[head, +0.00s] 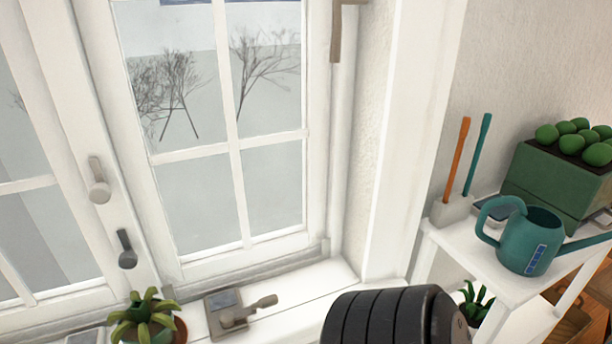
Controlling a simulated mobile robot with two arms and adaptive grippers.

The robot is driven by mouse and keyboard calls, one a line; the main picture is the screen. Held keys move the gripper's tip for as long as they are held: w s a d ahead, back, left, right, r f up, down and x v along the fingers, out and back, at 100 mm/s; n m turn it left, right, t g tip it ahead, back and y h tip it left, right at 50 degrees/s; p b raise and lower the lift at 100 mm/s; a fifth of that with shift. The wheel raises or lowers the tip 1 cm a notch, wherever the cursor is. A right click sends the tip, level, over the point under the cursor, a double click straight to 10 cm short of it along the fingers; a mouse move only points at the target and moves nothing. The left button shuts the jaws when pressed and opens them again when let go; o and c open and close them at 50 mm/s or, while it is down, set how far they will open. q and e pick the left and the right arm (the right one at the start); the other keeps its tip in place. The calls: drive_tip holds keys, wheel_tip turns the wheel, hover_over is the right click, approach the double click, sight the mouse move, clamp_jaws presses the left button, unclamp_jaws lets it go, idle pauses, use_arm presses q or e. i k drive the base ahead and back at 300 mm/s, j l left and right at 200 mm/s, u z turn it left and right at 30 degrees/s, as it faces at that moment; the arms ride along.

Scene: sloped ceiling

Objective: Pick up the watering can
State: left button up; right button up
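The teal watering can (531,240) stands upright on a white shelf at the right of the head view. Its looped handle faces left, and its spout runs off the right edge of the picture. A blue label shows on its side. A dark, ribbed, rounded part, probably of my own arm, shows at the bottom centre, apart from the can. Neither gripper's fingers are in view.
The white shelf (462,245) also holds a cup with an orange and a teal stick (451,209) and a green planter (545,185) behind the can. A potted plant (147,318) and a grey-brown latch (237,313) are by the window sill at lower left.

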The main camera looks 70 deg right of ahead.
sight(532, 236)
drive_tip(key=z, duration=3.45)
